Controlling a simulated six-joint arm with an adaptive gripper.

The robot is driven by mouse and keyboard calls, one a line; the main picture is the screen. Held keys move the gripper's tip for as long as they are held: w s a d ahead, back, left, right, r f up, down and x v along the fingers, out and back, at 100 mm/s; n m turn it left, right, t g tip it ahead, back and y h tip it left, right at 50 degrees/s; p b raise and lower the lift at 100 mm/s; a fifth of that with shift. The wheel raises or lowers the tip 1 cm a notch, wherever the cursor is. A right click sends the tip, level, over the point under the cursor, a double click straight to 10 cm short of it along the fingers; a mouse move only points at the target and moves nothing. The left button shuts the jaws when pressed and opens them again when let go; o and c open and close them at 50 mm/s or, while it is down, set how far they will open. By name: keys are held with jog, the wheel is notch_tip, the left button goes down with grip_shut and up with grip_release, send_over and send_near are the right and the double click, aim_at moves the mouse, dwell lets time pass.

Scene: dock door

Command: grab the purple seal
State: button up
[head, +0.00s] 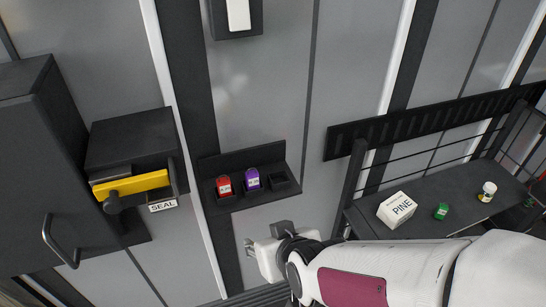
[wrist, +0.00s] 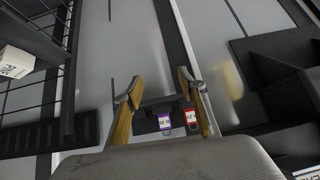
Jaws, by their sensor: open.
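The purple seal (head: 252,181) stands upright in a black wall rack (head: 238,161), just right of a red seal (head: 224,187). Each has a pale label. My gripper (head: 262,241) is below and a little right of the rack in the head view, open and empty, apart from the seals. In the wrist view my gripper (wrist: 158,92) shows two spread fingers, with the purple seal (wrist: 165,122) between them in the picture and the red seal (wrist: 191,118) close to the right finger.
A black latch box with a yellow bar (head: 130,185) and a SEAL label (head: 163,207) is left of the rack. A railed shelf (head: 455,222) at right holds a white PINE box (head: 397,209), a green item (head: 441,211) and a small jar (head: 487,191). The rack's right slot looks empty.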

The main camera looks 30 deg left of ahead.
jog(key=w+a+r+t+y, duration=0.1)
jog(key=w+a, duration=0.1)
jog(key=a, duration=0.1)
jog(key=t+y, duration=0.2)
jog(key=t, duration=0.1)
send_near(254, 179)
jog(key=w+a, duration=0.2)
jog(key=a, duration=0.1)
jog(key=shift+w+f, duration=0.2)
jog(key=shift+f, duration=0.3)
jog(key=shift+x, duration=1.3)
jog(key=shift+d+f+x, duration=0.1)
jog(key=shift+f+x, duration=0.05)
jog(key=shift+x, duration=0.5)
jog(key=shift+d+f+x, duration=0.1)
jog(key=shift+x, duration=1.9)
